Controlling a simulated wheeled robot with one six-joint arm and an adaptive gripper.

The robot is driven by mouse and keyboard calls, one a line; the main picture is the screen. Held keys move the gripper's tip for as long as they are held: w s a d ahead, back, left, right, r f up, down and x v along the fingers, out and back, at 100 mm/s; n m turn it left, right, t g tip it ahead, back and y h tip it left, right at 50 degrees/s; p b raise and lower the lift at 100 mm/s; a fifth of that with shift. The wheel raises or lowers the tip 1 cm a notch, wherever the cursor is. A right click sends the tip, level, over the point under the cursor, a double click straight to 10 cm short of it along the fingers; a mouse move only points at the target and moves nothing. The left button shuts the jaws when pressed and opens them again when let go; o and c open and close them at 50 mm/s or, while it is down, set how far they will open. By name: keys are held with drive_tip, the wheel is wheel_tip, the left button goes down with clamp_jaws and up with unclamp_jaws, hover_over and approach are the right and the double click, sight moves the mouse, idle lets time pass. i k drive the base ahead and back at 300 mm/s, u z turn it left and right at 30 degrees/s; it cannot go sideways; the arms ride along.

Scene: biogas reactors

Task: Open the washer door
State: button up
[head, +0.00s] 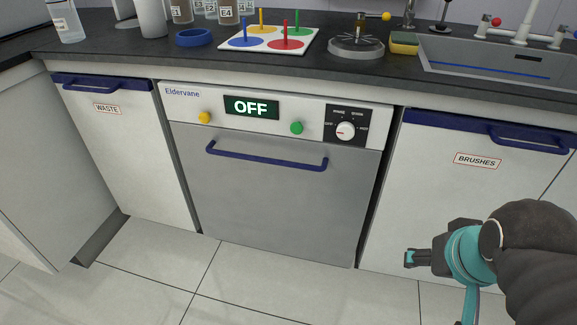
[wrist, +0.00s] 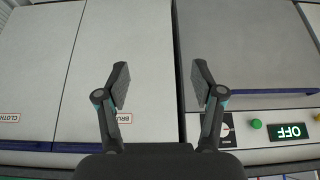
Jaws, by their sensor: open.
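The washer door (head: 270,195) is a grey panel under a white control strip, and it is shut. Its dark blue bar handle (head: 266,158) runs across the top of the door. The strip has a display (head: 251,107) reading OFF, a yellow button, a green button (head: 297,128) and a dial (head: 345,130). My gripper (head: 412,259) is at the lower right in front of the BRUSHES cabinet, apart from the washer. In the wrist view my gripper (wrist: 161,85) is open and empty, and the washer door (wrist: 250,45) shows upside down at the right.
The WASTE cabinet (head: 110,135) stands left of the washer and the BRUSHES cabinet (head: 470,200) right of it, both with blue handles. The counter above holds a peg board (head: 265,40), a blue ring (head: 194,38) and a sink (head: 500,62). The tiled floor (head: 270,285) before the washer is clear.

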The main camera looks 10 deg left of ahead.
sight(301, 197)
drive_tip(key=u, duration=0.8)
drive_tip(key=k, duration=0.2)
drive_tip(key=z, duration=0.65)
drive_tip(key=i, duration=0.15)
drive_tip(key=u, duration=0.45)
